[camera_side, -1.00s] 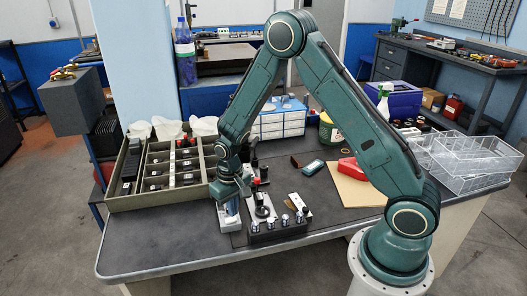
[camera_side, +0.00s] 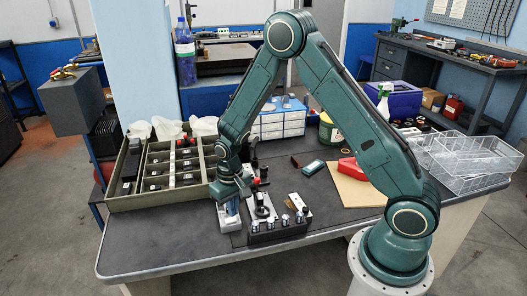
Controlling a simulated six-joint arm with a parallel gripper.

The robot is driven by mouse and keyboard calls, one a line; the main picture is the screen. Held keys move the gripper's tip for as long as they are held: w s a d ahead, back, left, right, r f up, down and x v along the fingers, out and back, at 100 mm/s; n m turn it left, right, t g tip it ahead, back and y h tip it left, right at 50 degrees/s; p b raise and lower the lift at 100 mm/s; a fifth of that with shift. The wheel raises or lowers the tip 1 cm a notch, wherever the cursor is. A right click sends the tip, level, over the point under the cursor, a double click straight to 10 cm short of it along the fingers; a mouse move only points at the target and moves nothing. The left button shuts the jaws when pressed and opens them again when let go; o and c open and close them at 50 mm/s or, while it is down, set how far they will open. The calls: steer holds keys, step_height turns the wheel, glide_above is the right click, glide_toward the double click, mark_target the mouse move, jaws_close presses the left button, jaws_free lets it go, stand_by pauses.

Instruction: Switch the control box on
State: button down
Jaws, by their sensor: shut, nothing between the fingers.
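My gripper (camera_side: 227,203) points down at the front middle of the bench, shut and empty. A small light grey box (camera_side: 230,222), which looks like the control box, stands on the bench directly under my fingertips. My gripper hides most of its top, so I cannot make out its switch. I cannot tell whether the fingertips touch it.
A dark block with several small vials (camera_side: 278,232) and a clamp stand (camera_side: 262,207) stand close on the right. A compartment tray (camera_side: 124,200) lies on the left. The bench's front left is clear.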

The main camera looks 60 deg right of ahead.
steer(key=shift+f, duration=0.9)
stand_by(0.8)
steer(key=shift+r, duration=3.55)
steer(key=s+r+t, duration=0.1)
steer(key=s+r, duration=0.2)
steer(key=r, duration=0.3)
steer(key=s+a+r+n+t, duration=0.1)
steer(key=s+r, duration=0.2)
steer(key=r, duration=0.3)
steer(key=s+r+t, duration=0.1)
steer(key=s+r, duration=0.2)
steer(key=r, duration=0.3)
steer(key=s+a+r+n+t, duration=0.1)
steer(key=s+r, duration=0.5)
steer(key=s, duration=0.9)
steer(key=shift+r+n+t, duration=0.2)
steer(key=shift+n+t, duration=0.3)
steer(key=shift+t, duration=0.3)
